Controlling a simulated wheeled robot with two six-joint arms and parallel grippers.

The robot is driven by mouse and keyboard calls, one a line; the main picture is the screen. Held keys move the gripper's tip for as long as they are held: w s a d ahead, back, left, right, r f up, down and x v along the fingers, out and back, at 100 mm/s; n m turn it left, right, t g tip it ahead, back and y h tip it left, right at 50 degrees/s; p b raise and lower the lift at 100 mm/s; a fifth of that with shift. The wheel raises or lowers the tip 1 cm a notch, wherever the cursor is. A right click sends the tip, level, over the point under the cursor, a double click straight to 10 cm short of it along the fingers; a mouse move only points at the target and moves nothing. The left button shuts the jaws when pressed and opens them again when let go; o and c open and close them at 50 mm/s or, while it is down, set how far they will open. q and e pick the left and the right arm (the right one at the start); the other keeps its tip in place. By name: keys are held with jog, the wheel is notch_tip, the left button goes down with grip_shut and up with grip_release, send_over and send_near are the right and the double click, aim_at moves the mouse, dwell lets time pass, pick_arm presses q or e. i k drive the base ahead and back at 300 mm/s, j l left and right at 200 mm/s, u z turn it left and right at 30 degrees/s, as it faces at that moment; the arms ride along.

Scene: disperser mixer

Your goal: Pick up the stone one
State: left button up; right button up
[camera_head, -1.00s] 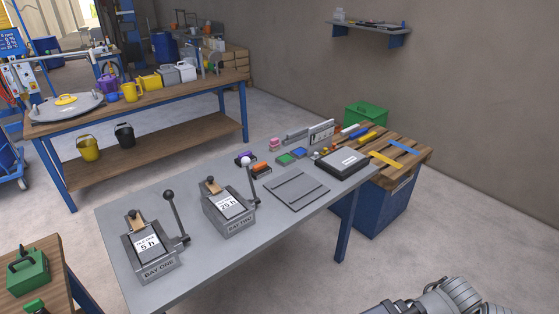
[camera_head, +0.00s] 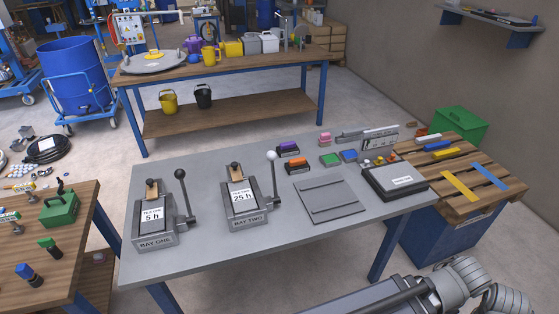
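I cannot tell for sure which object is the stone one. Pale candidates are an off-white bar (camera_head: 429,138) on the pallet at the right and a grey canister (camera_head: 252,42) on the back bench, between a yellow one (camera_head: 232,48) and a whitish one (camera_head: 270,41). Coloured blocks lie on the grey table: purple (camera_head: 288,146), orange (camera_head: 296,163), green (camera_head: 329,159), blue (camera_head: 349,155) and pink (camera_head: 325,138). One of my arms shows at the bottom right, but its fingertips are not visible. My other arm is out of view.
The grey table (camera_head: 180,262) carries bay one (camera_head: 152,222) and bay two (camera_head: 243,203) with upright levers, a flat grey plate (camera_head: 326,200) and a black case (camera_head: 394,181). A wooden bench (camera_head: 60,235) stands at left. Open floor lies between the table and back bench.

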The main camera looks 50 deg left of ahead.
aim_at(300, 165)
jog(key=i+j+u, duration=0.1)
jog(key=i+u, duration=0.2)
jog(key=u, duration=0.15)
jog(key=i+u, duration=0.3)
jog(key=u, duration=0.15)
jog(key=i+j+u, duration=0.2)
jog(key=i, duration=0.35)
